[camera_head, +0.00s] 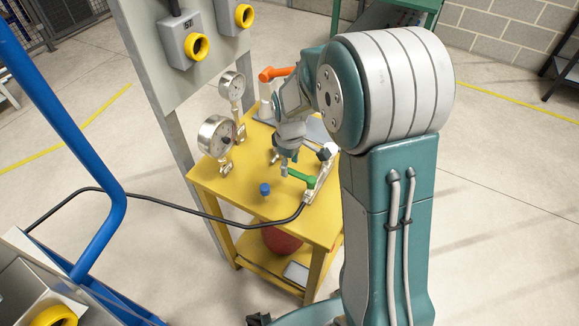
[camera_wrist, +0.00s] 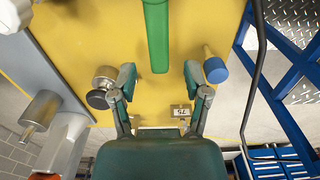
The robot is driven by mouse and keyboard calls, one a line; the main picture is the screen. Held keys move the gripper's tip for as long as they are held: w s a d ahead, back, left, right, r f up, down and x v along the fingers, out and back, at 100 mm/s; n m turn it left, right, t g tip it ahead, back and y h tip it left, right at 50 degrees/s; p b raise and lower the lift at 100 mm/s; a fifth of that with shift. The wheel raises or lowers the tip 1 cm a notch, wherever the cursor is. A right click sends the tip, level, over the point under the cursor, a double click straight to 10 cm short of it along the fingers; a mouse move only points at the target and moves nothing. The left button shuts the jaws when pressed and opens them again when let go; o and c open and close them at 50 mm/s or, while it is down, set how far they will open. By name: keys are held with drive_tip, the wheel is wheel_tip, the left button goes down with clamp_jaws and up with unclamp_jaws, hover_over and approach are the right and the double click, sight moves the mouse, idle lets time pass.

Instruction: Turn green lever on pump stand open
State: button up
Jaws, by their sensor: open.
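The green lever (camera_head: 301,178) is on the yellow pump stand (camera_head: 235,190), near its right side, and slants across the fitting. In the wrist view the green lever (camera_wrist: 156,35) comes down from the top edge, and its free end lies between my two fingertips. My gripper (camera_wrist: 160,75) is open, with a gap on both sides of the lever and no visible contact. In the head view my gripper (camera_head: 286,160) is just above the lever's left end, partly hidden by my arm. The lever's pivot is out of the wrist view.
A blue knob (camera_wrist: 215,68) stands right of my fingers, and a dark round knob (camera_wrist: 98,98) is close to the left one. Two gauges (camera_head: 216,136) and an orange lever (camera_head: 276,73) are also on the stand. A black cable (camera_head: 160,203) runs left past a blue rail (camera_head: 70,130).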

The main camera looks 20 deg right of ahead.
drive_tip(key=shift+d+f, duration=0.15)
drive_tip(key=shift+f, duration=0.6)
clamp_jaws()
